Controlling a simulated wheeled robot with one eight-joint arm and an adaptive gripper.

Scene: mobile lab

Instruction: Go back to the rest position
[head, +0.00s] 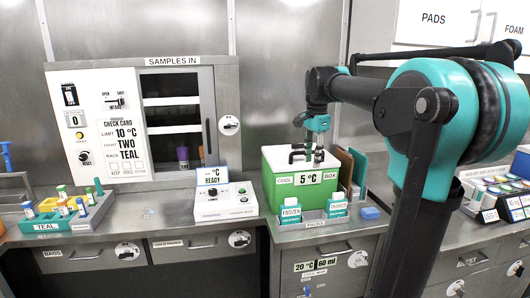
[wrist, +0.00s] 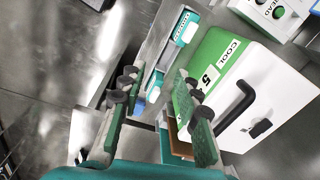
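My gripper (head: 306,153) hangs at the end of my arm, just above or in front of the cool box in the head view. In the wrist view my gripper (wrist: 160,98) has its two green fingers well apart, with nothing held between them. The cool box (head: 286,190) is green with a white top and reads 5 °C. It also shows in the wrist view (wrist: 222,78), beside the right finger, with a black handle (wrist: 240,104) on its white top. Whether a finger touches the box cannot be told.
Two teal-labelled packs (head: 291,211) (head: 337,206) stand before the cool box, and a blue block (head: 370,213) lies beside them. Upright boards (head: 355,170) stand at its right. A white READY device (head: 226,204) is left of it. A teal rack (head: 48,224) with tubes is far left.

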